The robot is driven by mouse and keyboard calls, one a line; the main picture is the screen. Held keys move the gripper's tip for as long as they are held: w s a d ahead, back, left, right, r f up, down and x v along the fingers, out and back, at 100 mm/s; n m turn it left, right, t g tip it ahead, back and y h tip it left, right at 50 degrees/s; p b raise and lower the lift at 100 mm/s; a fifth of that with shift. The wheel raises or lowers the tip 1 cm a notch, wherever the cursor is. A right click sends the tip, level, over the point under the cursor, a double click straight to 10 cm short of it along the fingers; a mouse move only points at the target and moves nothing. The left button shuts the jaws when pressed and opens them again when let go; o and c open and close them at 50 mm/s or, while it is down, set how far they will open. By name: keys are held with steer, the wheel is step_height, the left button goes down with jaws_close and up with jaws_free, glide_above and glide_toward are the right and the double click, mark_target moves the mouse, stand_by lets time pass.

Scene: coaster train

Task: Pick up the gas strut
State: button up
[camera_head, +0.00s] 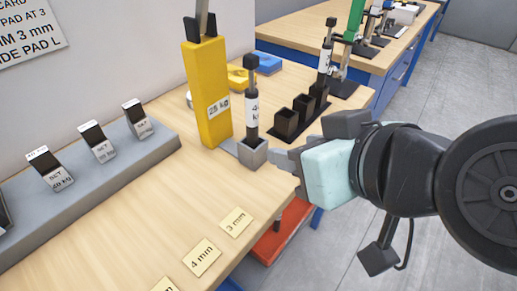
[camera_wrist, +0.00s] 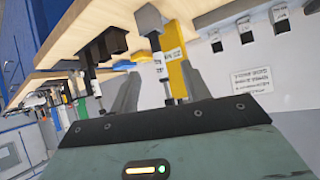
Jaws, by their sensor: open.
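A gas strut (camera_head: 252,108) with a black body and a white label, seemingly marked 40 kg, stands upright in a grey square socket (camera_head: 254,155) near the table edge. My gripper (camera_head: 284,159) is open and empty, low and just right of the socket, apart from the strut as far as I can tell. In the wrist view the strut (camera_wrist: 159,62) appears upside down between my two spread fingers (camera_wrist: 158,92), partly in front of the yellow block.
A yellow 25 kg block (camera_head: 207,95) stands close behind the strut. Several black square sockets (camera_head: 286,122) stand to its right. A grey rack (camera_head: 95,165) with tilted displays is at left. Thickness cards (camera_head: 202,257) lie in front. A red bin (camera_head: 282,232) is below the edge.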

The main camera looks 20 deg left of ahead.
mark_target(249, 119)
steer(key=w+a+f+t+p, duration=0.1)
steer(key=w+a+p, duration=0.1)
steer(key=w, duration=0.1)
steer(key=w+a+f+p, duration=0.2)
steer(key=a, duration=0.1)
steer(key=w+a+f+t+p, duration=0.1)
steer(key=w+a+f+p, duration=0.1)
steer(key=w+p, duration=0.1)
steer(key=shift+w+a+t+y, duration=0.3)
steer(key=shift+p+x, duration=0.85)
steer(key=shift+x, duration=2.25)
steer(key=shift+a, duration=0.1)
jaws_close()
